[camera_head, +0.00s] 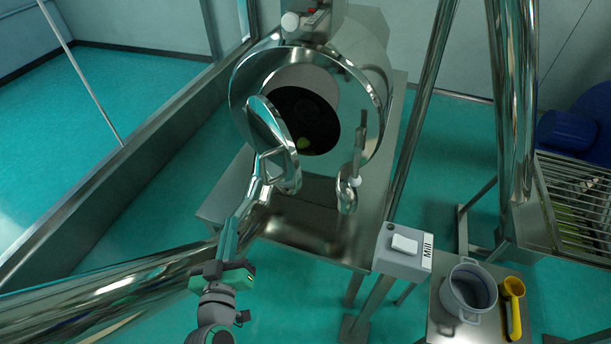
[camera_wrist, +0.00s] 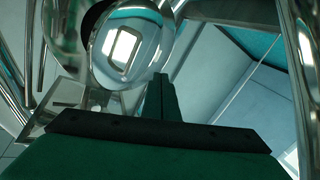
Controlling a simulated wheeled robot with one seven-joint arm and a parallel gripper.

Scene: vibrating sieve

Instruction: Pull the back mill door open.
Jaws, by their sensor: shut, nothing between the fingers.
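The mill (camera_head: 376,82) is a shiny metal drum with a round dark opening facing me. Its round polished door (camera_head: 270,122) stands swung out to the left of the opening, held on edge with a gap between them. A metal handle (camera_head: 272,165) sits on the door's lower part. My gripper (camera_head: 226,268) is below and left of the door in the head view. In the wrist view, the fingers (camera_wrist: 160,90) are together, with nothing between them. The mirror-like door (camera_wrist: 128,45) shows beyond them there. I cannot tell whether the fingertips touch any metal.
A curved latch (camera_head: 348,190) hangs right of the opening. A grey box labelled Mill (camera_head: 400,262) stands at front right. Steel pipes (camera_head: 425,110) rise on the right. A metal rail (camera_head: 95,200) runs along the left.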

